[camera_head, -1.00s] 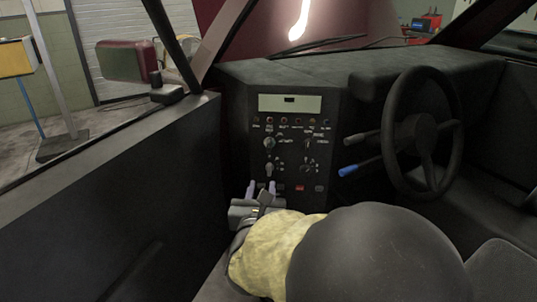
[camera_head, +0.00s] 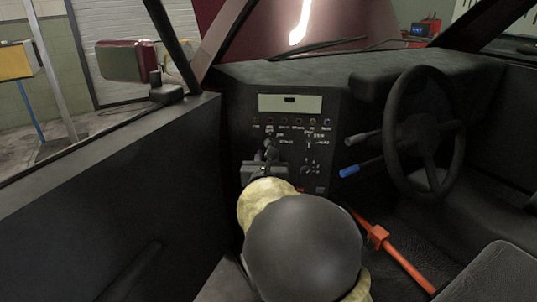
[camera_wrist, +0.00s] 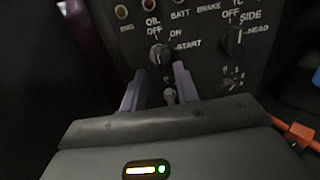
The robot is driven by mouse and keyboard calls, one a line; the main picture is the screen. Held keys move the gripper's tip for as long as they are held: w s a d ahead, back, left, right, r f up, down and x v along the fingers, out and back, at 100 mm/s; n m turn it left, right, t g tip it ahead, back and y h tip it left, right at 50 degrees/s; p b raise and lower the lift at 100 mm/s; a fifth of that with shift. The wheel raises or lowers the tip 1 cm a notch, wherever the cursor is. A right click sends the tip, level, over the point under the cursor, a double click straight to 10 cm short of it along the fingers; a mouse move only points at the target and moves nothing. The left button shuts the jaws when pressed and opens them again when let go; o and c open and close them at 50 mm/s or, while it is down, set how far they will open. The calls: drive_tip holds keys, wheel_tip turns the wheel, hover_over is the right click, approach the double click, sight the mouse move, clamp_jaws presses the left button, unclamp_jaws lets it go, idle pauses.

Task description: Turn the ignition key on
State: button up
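The ignition key switch (camera_wrist: 159,53) is a grey knob on the dark dashboard panel, marked OFF, ON and START. It lies just beyond my fingertips in the wrist view, and it also shows small on the panel (camera_head: 269,142) in the head view. My gripper (camera_wrist: 158,70) is open, its two pale purple fingers apart on either side below the knob, with nothing held. I cannot tell whether the fingertips touch the panel. In the head view my gripper (camera_head: 266,156) is in front of the panel's left side, and my arm hides the lower part.
A second small lever (camera_wrist: 170,95) shows between my fingers, lower down. A light switch (camera_wrist: 232,39) is to the right. The steering wheel (camera_head: 393,130), a blue-tipped stalk (camera_head: 349,171) and an orange bar (camera_head: 378,236) are right of my arm. The door (camera_head: 110,205) is close on the left.

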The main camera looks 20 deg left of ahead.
drive_tip(key=shift+x, duration=1.65)
drive_tip(key=shift+c, duration=0.2)
clamp_jaws()
